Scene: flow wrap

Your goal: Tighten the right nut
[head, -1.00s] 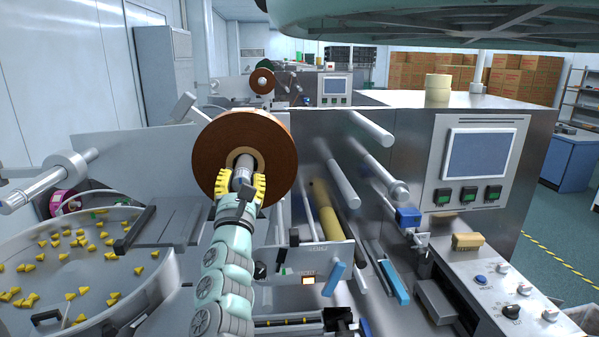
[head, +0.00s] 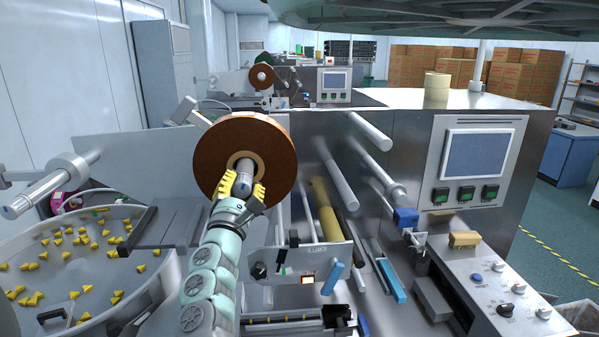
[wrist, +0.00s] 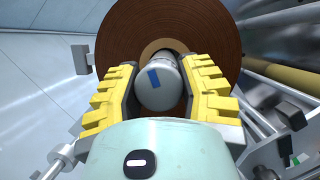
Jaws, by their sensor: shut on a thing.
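The right nut (wrist: 158,86) is the grey round end on the shaft through the brown film roll (head: 215,160). It carries a blue mark, seen near its middle in the wrist view. My gripper (head: 243,190) has its yellow ridged fingers on both sides of the nut and is shut on it. In the wrist view my gripper (wrist: 160,88) faces the nut end-on, with the roll behind. The left nut (head: 18,205), also with a blue mark, ends a bare shaft at the left. The nut's thread is hidden.
A round bowl (head: 100,292) with many yellow pieces lies at lower left. Metal rollers (head: 340,180) stick out right of the roll. A control panel (head: 490,290) and a screen (head: 480,153) are at the right.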

